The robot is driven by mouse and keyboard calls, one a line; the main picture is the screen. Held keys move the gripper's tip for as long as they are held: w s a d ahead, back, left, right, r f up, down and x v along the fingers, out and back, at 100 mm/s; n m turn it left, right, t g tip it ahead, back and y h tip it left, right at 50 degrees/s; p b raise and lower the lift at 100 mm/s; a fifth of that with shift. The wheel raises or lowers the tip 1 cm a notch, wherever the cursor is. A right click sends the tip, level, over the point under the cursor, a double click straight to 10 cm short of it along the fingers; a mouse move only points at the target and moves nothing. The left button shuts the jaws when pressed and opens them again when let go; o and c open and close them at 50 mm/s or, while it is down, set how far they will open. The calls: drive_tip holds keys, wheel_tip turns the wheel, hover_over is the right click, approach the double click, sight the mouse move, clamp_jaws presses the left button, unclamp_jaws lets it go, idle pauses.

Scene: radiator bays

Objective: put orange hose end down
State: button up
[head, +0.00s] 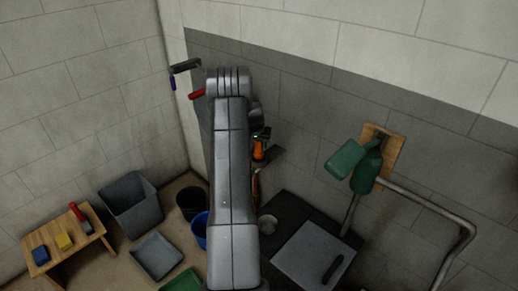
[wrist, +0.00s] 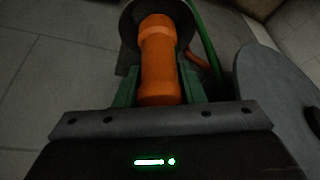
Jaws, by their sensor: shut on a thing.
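The orange hose end (wrist: 158,62) is a short ribbed cylinder in the wrist view. It lies between the green fingers of my gripper (wrist: 158,88), which is shut on it. Its far end reaches into or in front of a dark round part (wrist: 128,25); I cannot tell which. In the head view the orange hose end (head: 259,149) shows as a small patch just right of my arm, by the wall, with my gripper (head: 260,135) at its top. My arm hides much of what lies behind it.
A small dark ledge (head: 274,155) is close to the hose end. Below stand a dark cabinet top with a grey lid (head: 305,252), a blue bucket (head: 199,232) and a black bucket (head: 189,203). A wooden bench (head: 50,243) is at left.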

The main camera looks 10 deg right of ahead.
sight(259, 149)
drive_tip(key=shift+f, duration=1.5)
drive_tip(key=shift+f, duration=0.2)
drive_tip(key=o, duration=1.1)
drive_tip(key=shift+r, duration=0.1)
drive_tip(key=shift+s+r, duration=0.1)
drive_tip(key=shift+r, duration=0.25)
drive_tip(key=b+v, duration=0.1)
drive_tip(key=v, duration=1)
drive_tip(key=shift+r+b, duration=0.25)
drive_tip(key=shift+b, duration=0.1)
drive_tip(key=shift+a, duration=0.1)
